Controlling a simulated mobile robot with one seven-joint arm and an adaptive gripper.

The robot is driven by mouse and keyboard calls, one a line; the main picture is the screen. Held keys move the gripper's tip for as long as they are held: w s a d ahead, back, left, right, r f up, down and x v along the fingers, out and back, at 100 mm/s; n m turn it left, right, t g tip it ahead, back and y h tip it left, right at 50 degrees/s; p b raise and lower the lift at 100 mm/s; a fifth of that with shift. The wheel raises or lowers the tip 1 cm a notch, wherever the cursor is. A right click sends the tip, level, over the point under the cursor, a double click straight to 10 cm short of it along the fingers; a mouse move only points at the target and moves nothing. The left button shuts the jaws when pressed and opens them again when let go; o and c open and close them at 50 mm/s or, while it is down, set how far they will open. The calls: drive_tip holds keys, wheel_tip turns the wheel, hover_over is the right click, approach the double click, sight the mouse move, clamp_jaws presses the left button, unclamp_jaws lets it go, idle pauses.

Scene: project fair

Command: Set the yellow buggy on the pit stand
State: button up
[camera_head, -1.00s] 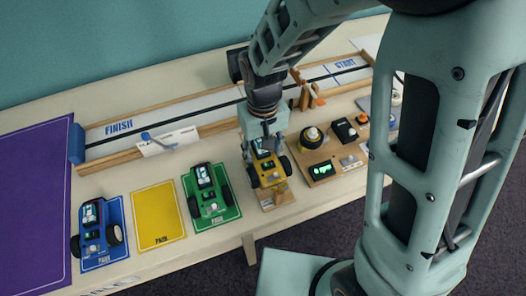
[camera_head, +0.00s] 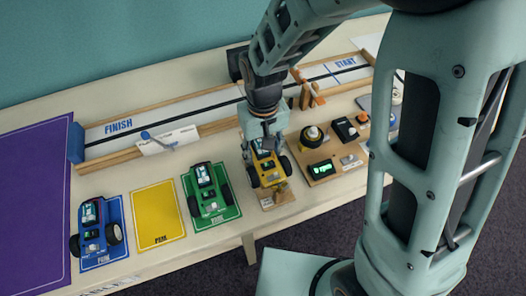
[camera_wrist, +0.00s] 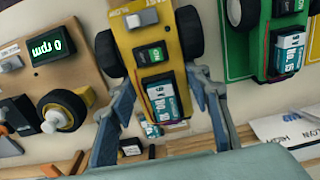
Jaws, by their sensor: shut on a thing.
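The yellow buggy (camera_head: 269,171) has dark wheels and a blue-and-white battery on top; it also shows in the wrist view (camera_wrist: 148,35). My gripper (camera_head: 264,136) comes down from above and is shut on the buggy's battery end. In the wrist view its fingers (camera_wrist: 165,103) lie on either side of the yellow body. A small pale wooden piece, apparently the pit stand (camera_head: 278,200), shows below the buggy's front end. The buggy hides most of it, and I cannot tell whether the two touch.
A green buggy (camera_head: 208,190) and a blue buggy (camera_head: 94,228) sit on matching pads. The yellow pad (camera_head: 157,215) is empty. A wooden board (camera_head: 326,177) with a wheel and green display is just right. The long track (camera_head: 180,122) runs behind.

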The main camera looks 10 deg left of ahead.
drive_tip(key=o, duration=1.1)
drive_tip(key=shift+c, duration=0.2)
